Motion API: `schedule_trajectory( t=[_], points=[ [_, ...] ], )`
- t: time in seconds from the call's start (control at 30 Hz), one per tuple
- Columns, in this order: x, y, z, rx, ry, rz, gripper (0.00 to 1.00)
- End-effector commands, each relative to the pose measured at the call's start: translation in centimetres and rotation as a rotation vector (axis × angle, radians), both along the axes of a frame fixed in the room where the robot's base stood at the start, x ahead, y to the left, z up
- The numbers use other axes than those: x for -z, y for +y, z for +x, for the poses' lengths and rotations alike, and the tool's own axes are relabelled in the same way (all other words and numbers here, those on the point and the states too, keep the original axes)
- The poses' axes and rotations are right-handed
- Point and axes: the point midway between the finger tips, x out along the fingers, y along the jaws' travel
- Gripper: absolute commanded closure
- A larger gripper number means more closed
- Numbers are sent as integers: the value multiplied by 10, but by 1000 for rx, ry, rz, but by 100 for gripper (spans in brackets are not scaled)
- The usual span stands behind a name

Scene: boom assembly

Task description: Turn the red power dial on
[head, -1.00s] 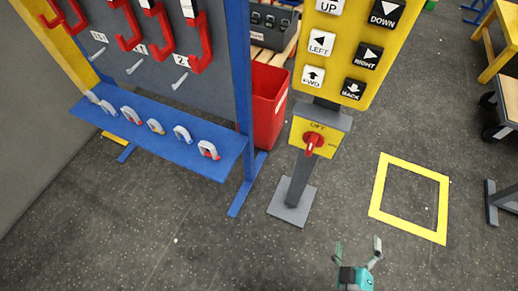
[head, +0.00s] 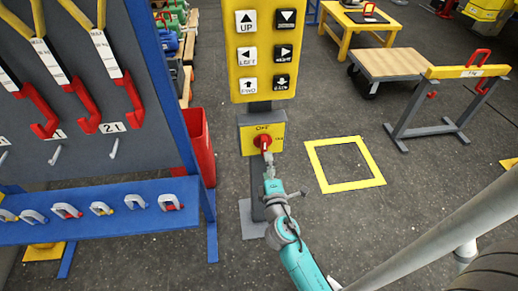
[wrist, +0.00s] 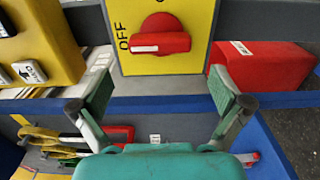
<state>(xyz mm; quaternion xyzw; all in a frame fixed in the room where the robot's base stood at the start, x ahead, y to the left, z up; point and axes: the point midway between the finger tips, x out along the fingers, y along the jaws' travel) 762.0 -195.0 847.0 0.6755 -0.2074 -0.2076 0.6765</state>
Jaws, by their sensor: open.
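The red power dial (head: 263,141) sits on a yellow plate (head: 248,138) on the grey post, below the button panel. In the wrist view the dial (wrist: 160,36) shows a white mark pointing to the OFF label. My gripper (head: 268,168) is just below and in front of the dial in the head view. In the wrist view its two fingers (wrist: 162,90) are spread wide, with the dial ahead between and beyond them. Nothing is held, and no contact with the dial shows.
The yellow button panel (head: 265,92) stands above the dial. A red bin (head: 200,145) and the blue-framed hook rack (head: 90,208) are left. A yellow floor square (head: 345,185) and a trestle (head: 436,128) are right. The floor between is clear.

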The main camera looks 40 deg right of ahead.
Motion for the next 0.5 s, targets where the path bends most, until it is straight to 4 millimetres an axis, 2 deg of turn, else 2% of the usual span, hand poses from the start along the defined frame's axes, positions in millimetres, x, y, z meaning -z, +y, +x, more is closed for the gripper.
schedule_trajectory(
  t=[0.3,0.5],
  points=[
    [-1,-30,44,0,-3,1,0],
    [0,-41,61,-1,-2,1,0]
  ],
)
